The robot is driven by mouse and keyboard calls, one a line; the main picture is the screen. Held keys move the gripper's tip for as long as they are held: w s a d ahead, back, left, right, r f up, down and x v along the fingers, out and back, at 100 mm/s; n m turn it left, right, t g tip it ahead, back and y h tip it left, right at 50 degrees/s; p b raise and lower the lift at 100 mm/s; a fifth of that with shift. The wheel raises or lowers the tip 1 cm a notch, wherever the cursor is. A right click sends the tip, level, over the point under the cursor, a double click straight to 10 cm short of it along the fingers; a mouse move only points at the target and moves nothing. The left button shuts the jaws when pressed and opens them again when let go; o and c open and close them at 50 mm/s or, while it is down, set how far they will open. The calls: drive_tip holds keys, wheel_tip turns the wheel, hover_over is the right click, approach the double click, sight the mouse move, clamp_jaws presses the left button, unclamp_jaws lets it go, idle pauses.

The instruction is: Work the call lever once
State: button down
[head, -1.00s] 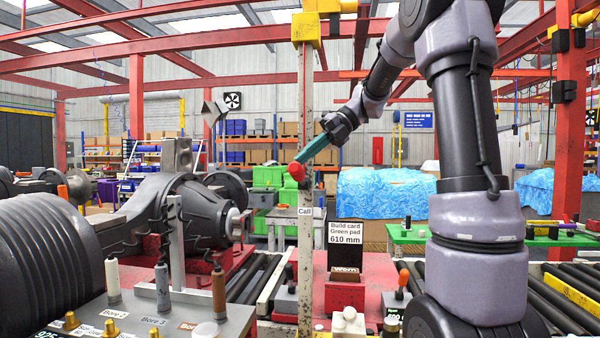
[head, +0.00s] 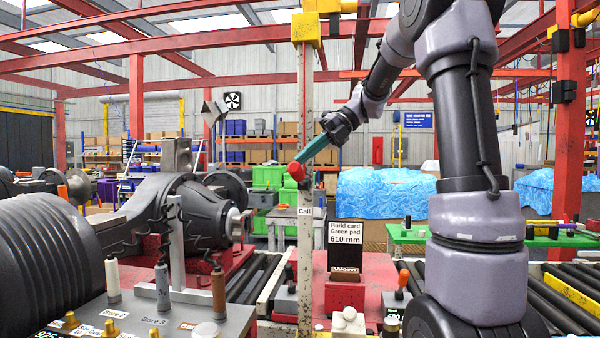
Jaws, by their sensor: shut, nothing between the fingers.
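The call lever shows as a red knob (head: 297,171) on the upright post, just above the white "Call" label (head: 305,211). My gripper (head: 308,157) reaches in from the upper right, its teal fingers pointing down and left. The fingers are shut and empty. Their tips are at the red knob and look to touch it or overlap it in the picture; I cannot tell which. The rest of the lever is hidden behind the post and fingers.
A grey bench with gauges (head: 163,287) stands at the lower left beside a dark axle housing (head: 195,215). A build card (head: 346,245) stands right of the post. Rollers and a green table (head: 408,236) lie farther right.

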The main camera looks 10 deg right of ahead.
drive_tip(key=shift+f, duration=0.1)
idle(0.5)
drive_tip(key=shift+s+f, duration=0.15)
drive_tip(key=shift+f, duration=0.15)
drive_tip(key=shift+s+a+f, duration=0.1)
drive_tip(key=shift+s+f, duration=0.1)
drive_tip(key=shift+f, duration=0.45)
drive_tip(key=shift+s+a+f, duration=0.15)
drive_tip(key=shift+s+f, duration=0.1)
drive_tip(key=shift+f, duration=0.45)
drive_tip(key=shift+s+a+f, duration=0.1)
drive_tip(key=shift+s+f, duration=0.1)
drive_tip(key=shift+f, duration=0.45)
idle(2.0)
idle(0.3)
drive_tip(key=shift+w+d+r, duration=0.1)
drive_tip(key=shift+w+r, duration=0.15)
drive_tip(key=shift+r, duration=0.55)
drive_tip(key=shift+w+d+r, duration=0.15)
drive_tip(key=shift+w+r, duration=0.15)
drive_tip(key=shift+r, duration=0.5)
drive_tip(key=shift+w+d+r, duration=0.1)
drive_tip(key=shift+w+r, duration=0.15)
drive_tip(key=shift+r, duration=0.55)
drive_tip(key=shift+r, duration=0.1)
